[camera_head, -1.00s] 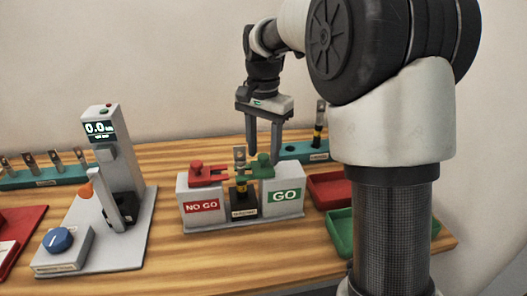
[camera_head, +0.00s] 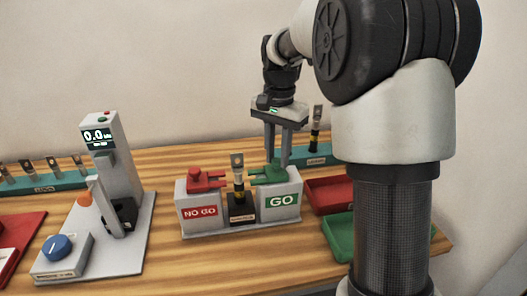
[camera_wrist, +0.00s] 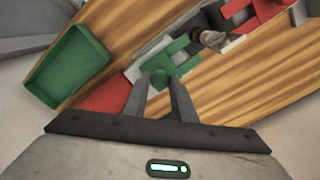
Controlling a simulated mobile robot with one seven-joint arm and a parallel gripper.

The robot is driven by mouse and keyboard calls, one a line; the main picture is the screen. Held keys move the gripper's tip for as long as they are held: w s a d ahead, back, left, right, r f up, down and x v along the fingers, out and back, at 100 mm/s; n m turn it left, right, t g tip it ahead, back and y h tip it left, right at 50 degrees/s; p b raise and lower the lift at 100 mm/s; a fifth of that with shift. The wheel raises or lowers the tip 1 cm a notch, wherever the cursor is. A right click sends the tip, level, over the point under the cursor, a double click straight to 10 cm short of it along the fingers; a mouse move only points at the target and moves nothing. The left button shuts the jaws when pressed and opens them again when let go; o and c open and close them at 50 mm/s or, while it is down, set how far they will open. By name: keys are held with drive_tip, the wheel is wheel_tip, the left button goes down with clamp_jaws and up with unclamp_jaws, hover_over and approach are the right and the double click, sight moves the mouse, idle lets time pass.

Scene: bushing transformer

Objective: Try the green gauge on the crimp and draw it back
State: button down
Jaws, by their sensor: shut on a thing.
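My gripper (camera_head: 277,163) is shut on the upright knob of the green gauge (camera_head: 265,175). In the wrist view the gripper's fingertips (camera_wrist: 160,84) pinch the green gauge (camera_wrist: 178,52), whose fork prongs point toward the crimp. The crimped lug (camera_head: 238,168) stands upright in the black holder (camera_head: 241,207) between the two gauge blocks. It also shows in the wrist view (camera_wrist: 211,38). The prong tips look close beside the crimp, not around it; whether they touch it I cannot tell. The gauge is at the top of the white GO block (camera_head: 283,203).
The red gauge (camera_head: 206,179) rests on the NO GO block (camera_head: 199,212) at the left. A red tray (camera_head: 329,192) and a green tray (camera_head: 338,235) lie to the right. A teal rack (camera_head: 312,158) with a lug is behind. A press with a display (camera_head: 97,138) stands left.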

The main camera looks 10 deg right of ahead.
drive_tip(key=shift+d, duration=0.45)
drive_tip(key=c, duration=1.5)
unclamp_jaws()
drive_tip(key=shift+d, duration=0.15)
drive_tip(key=shift+o, duration=0.2)
drive_tip(key=shift+r, duration=0.55)
wheel_tip(320, 180, up, 16)
drive_tip(key=p, duration=0.3)
drive_tip(key=shift+r, duration=0.2)
